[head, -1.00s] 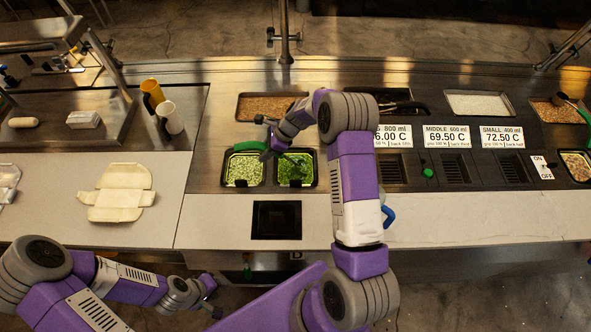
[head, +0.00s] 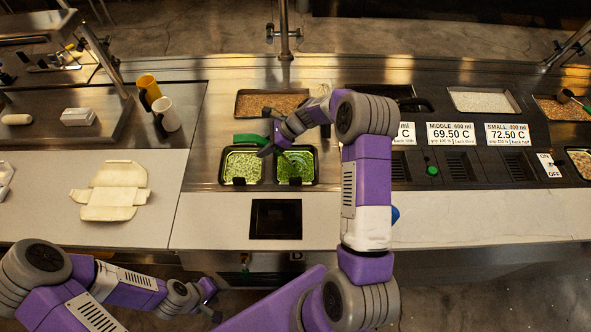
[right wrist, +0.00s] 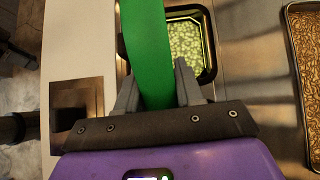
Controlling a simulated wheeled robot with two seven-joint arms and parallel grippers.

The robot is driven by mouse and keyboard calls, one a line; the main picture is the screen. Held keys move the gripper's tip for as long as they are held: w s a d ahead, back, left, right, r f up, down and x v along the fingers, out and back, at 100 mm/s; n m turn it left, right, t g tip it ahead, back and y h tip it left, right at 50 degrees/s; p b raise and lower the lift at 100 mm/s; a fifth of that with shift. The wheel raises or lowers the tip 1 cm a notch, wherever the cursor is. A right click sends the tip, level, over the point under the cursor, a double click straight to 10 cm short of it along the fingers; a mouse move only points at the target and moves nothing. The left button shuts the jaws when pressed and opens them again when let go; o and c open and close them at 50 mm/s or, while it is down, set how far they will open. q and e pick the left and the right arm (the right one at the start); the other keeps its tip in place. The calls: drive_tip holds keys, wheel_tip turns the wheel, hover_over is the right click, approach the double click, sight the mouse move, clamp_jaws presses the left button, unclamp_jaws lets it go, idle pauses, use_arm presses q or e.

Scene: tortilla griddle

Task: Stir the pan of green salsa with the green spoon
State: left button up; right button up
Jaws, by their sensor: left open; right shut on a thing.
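The green spoon's handle (head: 250,138) is held by my right gripper (head: 266,145) above the back edge of two small pans. In the right wrist view the handle (right wrist: 148,50) runs between the shut fingers (right wrist: 156,92). The spoon's lower end is not clearly visible. The right pan of green salsa (head: 296,168) lies just below and right of that gripper. The left pan (head: 242,168) holds paler green chunks; it shows behind the handle in the right wrist view (right wrist: 186,42). My left gripper (head: 211,298) is open and empty, low in front of the counter.
A tray of brown beans (head: 268,103) sits behind the pans. A black square plate (head: 276,219) lies in front. Yellow and white cups (head: 167,115) and a pale flat carton (head: 108,192) are on the left.

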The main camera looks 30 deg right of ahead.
sight(261, 139)
drive_tip(key=shift+r+t+y+b, duration=0.1)
drive_tip(key=shift+t+y+b, duration=0.45)
drive_tip(key=shift+b, duration=0.7)
drive_tip(key=shift+r+y, duration=0.2)
drive_tip(key=shift+y, duration=0.05)
drive_tip(key=shift+r, duration=0.1)
drive_tip(key=shift+r+p, duration=1.5)
drive_tip(key=shift+r, duration=0.45)
drive_tip(key=shift+r, duration=0.25)
drive_tip(key=shift+r+p, duration=1.9)
drive_tip(key=shift+r, duration=0.1)
